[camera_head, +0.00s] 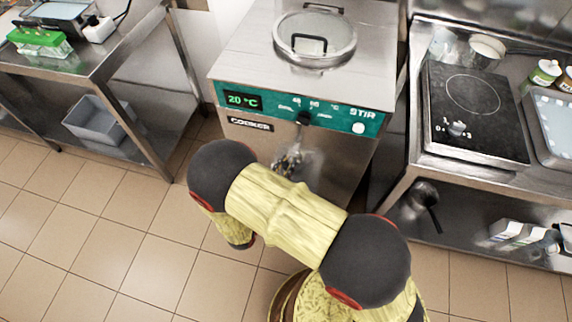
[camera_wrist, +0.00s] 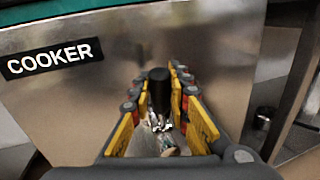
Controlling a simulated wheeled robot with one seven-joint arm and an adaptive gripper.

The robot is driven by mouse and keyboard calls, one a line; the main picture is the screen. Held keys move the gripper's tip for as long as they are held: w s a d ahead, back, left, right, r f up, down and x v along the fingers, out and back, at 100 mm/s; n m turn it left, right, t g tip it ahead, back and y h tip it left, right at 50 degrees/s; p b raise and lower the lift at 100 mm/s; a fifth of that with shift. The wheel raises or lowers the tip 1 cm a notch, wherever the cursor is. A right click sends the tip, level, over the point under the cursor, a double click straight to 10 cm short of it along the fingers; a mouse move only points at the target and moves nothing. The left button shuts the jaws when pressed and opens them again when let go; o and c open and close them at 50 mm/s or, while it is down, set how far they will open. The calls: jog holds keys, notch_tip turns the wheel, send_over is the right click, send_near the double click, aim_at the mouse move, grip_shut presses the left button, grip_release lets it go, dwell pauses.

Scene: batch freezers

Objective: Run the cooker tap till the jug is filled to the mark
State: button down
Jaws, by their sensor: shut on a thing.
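The cooker (camera_head: 250,145) is a steel cabinet with a glass-lidded pan on top. Its green panel (camera_head: 300,107) reads 20 °C. The cooker's name plate (camera_wrist: 52,58) shows in the wrist view. The tap's black handle (camera_wrist: 158,88) stands upright on the front, with the shiny metal tap body (camera_wrist: 161,126) below it. My gripper (camera_wrist: 163,92) has its yellow fingers on either side of the handle, closed on it. In the head view my gripper (camera_head: 287,163) is small at the cooker front, partly behind my arm. I cannot make out the jug or its mark at the tap.
A steel table (camera_head: 110,60) stands at the left with a grey bin (camera_head: 98,122) below. At the right a bench holds a black hob (camera_head: 475,110), a clear container (camera_head: 441,44) and a tray (camera_head: 552,120). The tiled floor (camera_head: 110,220) at the left is clear.

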jog(key=p, duration=0.1)
jog(key=w+r+g+p, duration=0.1)
jog(key=p, duration=0.1)
jog(key=shift+d, duration=0.2)
jog(key=p, duration=0.1)
jog(key=w+g+y+p, duration=0.1)
jog(key=p, duration=0.1)
jog(key=shift+w+d+n, duration=0.2)
jog(key=shift+d+n, duration=0.05)
jog(key=shift+n, duration=0.05)
jog(key=shift+w+d+f+g+y+p, duration=0.15)
jog(key=shift+w+g+y+p, duration=0.25)
jog(key=shift+g+p, duration=0.3)
jog(key=shift+f, duration=0.1)
jog(key=c, duration=1.7)
grip_release()
jog(key=shift+o, duration=0.2)
